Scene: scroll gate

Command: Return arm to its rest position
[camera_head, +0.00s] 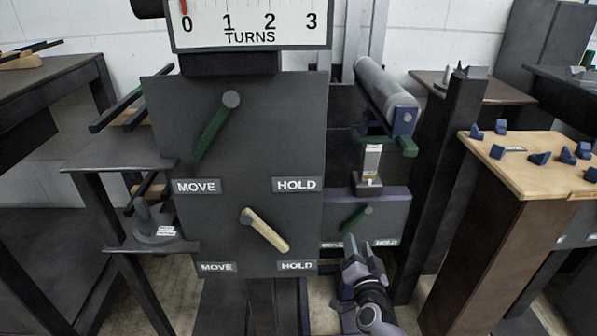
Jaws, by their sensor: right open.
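My right gripper (358,249) shows at the lower middle, coming up from the bottom edge. Its two fingers are apart and nothing shows between them. It is just below a small green lever (355,217) on a low panel, and I cannot tell if it touches the panel. On the large dark panel (270,125), a green lever (215,127) points down toward its left MOVE label. Below it, a cream lever (265,231) slants down toward its right HOLD label. My left gripper does not show.
A TURNS scale (249,22) tops the panel, its red marker at 0. A grey roller (385,93) is at the right of the panel. A wooden-topped stand (530,180) with several blue pieces stands at the right. A dark shelf (115,152) flanks the panel at the left.

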